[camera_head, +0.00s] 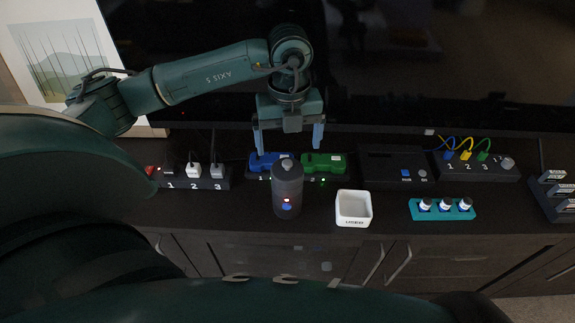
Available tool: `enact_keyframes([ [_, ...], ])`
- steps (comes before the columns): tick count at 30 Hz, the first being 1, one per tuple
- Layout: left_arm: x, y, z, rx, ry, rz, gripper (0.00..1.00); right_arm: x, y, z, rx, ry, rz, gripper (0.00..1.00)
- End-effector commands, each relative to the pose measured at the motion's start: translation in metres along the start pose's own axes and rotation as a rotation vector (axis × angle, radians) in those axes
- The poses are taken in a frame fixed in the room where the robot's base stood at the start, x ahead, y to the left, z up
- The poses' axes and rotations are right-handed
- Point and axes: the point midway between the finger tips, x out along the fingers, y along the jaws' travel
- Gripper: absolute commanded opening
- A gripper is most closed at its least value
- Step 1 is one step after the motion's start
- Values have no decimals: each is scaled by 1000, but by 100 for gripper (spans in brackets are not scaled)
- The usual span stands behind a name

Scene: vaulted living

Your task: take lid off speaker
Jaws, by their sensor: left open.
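The speaker (288,194) is a dark grey cylinder standing upright near the front of the dark cabinet top. My left gripper (289,147) is open and empty, pointing down. Its two pale blue fingers are spread to either side of the speaker's line and appear above and behind the lid, apart from it. How high they are is hard to tell. My right gripper is not in view.
Behind the speaker are a blue device (265,161) and a green device (324,163) on a dock. An open white box (353,208) stands at right, then a teal rack (442,210) with small bottles. A numbered socket strip (194,182) is at left. A large screen (430,60) stands behind.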

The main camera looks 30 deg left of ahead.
Motion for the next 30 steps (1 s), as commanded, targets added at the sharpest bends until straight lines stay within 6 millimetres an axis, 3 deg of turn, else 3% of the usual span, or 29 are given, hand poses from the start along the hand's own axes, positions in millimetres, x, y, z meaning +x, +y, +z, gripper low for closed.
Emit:
enact_keyframes([
  [3, 20, 0, 0, 0, 2, 2, 92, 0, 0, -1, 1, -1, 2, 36],
  [11, 39, 0, 1, 2, 3, -1, 92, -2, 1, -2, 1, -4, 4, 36],
  [19, 77, 2, 6, 2, 3, -1, 92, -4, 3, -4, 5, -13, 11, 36],
  [28, 84, 1, 6, 4, 3, -3, 92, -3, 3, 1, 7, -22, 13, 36],
  [30, 84, 1, 6, 4, 3, -3, 88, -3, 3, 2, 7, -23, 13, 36],
])
